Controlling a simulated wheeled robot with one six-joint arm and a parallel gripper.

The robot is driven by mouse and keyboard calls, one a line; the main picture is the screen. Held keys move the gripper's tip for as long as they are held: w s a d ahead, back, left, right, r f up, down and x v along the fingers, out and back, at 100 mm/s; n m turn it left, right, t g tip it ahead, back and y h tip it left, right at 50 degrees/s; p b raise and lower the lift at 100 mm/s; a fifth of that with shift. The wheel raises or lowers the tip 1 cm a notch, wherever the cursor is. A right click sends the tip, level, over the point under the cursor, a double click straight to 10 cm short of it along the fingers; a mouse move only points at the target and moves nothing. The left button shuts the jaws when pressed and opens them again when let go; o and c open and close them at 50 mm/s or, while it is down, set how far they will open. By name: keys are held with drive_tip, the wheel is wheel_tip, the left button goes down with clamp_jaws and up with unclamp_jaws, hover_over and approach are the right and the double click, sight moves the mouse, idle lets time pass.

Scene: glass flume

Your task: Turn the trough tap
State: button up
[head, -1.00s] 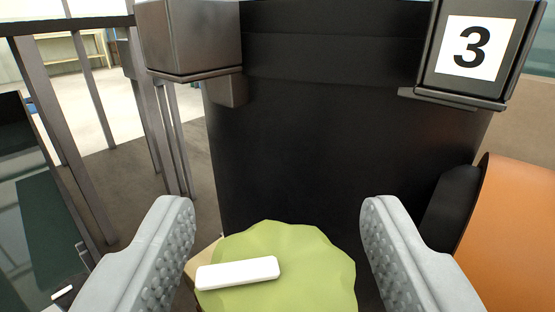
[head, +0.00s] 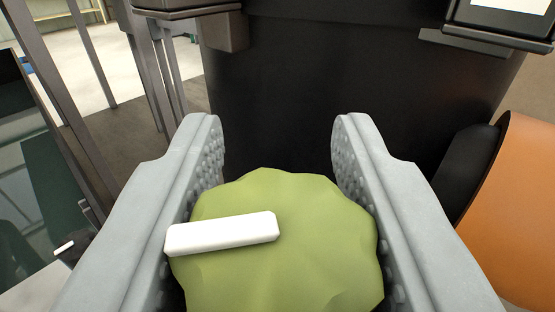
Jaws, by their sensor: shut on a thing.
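The tap's round green knob (head: 290,215) has a scalloped edge and sits between the fingers of my gripper (head: 276,150) in the head view. A white bar-shaped mark (head: 222,234) lies across the left part of its top, nearly level and tilted slightly up to the right. My grey, studded fingers are shut on the knob from its left and right sides. The fingertips extend past its far edge. What the knob is mounted on is hidden beneath it.
A large black body (head: 330,80) stands just beyond the fingertips. An orange rounded part (head: 520,200) is close on the right. Grey metal posts (head: 90,100) and a dark glass panel (head: 35,190) stand on the left, with pale floor behind.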

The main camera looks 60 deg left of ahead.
sight(229, 173)
drive_tip(key=shift+n+g+y, duration=0.3)
drive_tip(key=shift+n+g, duration=0.1)
drive_tip(key=shift+g, duration=0.2)
drive_tip(key=n+g+y, duration=0.1)
drive_tip(key=g, duration=0.1)
drive_tip(key=n+g+y, duration=0.1)
drive_tip(key=n+g, duration=0.1)
drive_tip(key=shift+s+a+g, duration=0.1)
drive_tip(key=shift+s+g, duration=0.1)
drive_tip(key=shift+g, duration=0.2)
drive_tip(key=shift+s+n+g+y, duration=0.2)
drive_tip(key=shift+n+g, duration=0.8)
drive_tip(key=shift+g, duration=0.4)
drive_tip(key=shift+s+n+g+y, duration=0.1)
drive_tip(key=shift+s+n+g, duration=0.05)
drive_tip(key=shift+n+g, duration=1.05)
drive_tip(key=shift+g, duration=0.4)
drive_tip(key=o, duration=1)
wheel_tip(229, 173, up, 10)
